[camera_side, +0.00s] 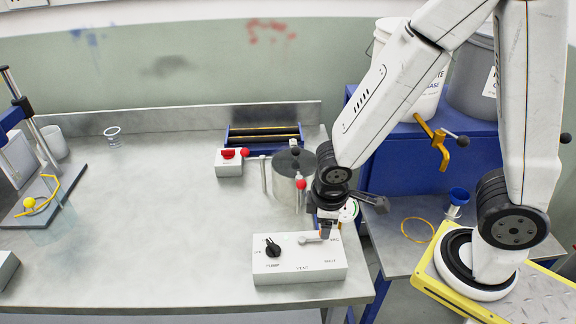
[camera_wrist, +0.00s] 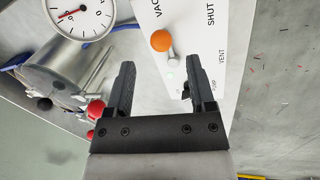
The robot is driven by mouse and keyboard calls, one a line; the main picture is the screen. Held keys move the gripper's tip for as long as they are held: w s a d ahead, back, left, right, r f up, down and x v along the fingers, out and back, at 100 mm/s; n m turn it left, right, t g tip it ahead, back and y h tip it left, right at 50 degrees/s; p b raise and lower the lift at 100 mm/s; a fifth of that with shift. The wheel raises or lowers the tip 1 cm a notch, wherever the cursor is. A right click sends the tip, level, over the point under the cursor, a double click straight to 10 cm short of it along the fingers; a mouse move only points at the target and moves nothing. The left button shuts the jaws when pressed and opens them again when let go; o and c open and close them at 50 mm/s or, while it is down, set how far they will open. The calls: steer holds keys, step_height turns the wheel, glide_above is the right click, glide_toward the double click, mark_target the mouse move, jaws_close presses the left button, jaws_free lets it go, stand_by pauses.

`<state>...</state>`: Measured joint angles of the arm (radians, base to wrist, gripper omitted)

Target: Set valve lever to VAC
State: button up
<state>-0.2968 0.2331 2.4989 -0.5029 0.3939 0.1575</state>
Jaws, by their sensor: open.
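The white control box (camera_side: 300,265) stands at the bench's front right. Its valve lever (camera_side: 311,240) is a short grey arm with an orange ball knob; in the wrist view the ball (camera_wrist: 160,40) shows clearly. There the lever points from its pivot up toward the VAC lettering, away from SHUT and VENT. I cannot tell whether it sits exactly on the mark. My gripper (camera_side: 326,230) is over the box's right end. In the wrist view my gripper (camera_wrist: 160,72) is open, with the ball just beyond its fingertips, between their lines, not clasped. In the side view the gripper partly hides the knob.
A black pump knob (camera_side: 272,247) is left of the lever. Behind the box stand a metal vessel (camera_side: 290,178) with a red-knobbed part close to my wrist, and a dial gauge (camera_wrist: 80,12). A small box with a red handle (camera_side: 229,163) is farther back.

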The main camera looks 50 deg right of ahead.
steer(key=shift+s+a+r, duration=0.1)
steer(key=shift+a+r, duration=0.05)
steer(key=shift+r, duration=0.75)
steer(key=shift+s+a+r, duration=0.1)
steer(key=shift+a+r, duration=0.05)
steer(key=shift+r, duration=0.75)
steer(key=shift+d, duration=0.1)
steer(key=d+m, duration=0.1)
steer(key=m, duration=0.1)
steer(key=w+d+m+t+y, duration=0.1)
steer(key=d+m, duration=0.1)
steer(key=d+r+m, duration=0.1)
steer(key=d+m, duration=0.1)
steer(key=m, duration=0.1)
steer(key=shift+w+d+r+y, duration=0.1)
steer(key=shift+w+d+y, duration=0.1)
steer(key=shift+y, duration=0.2)
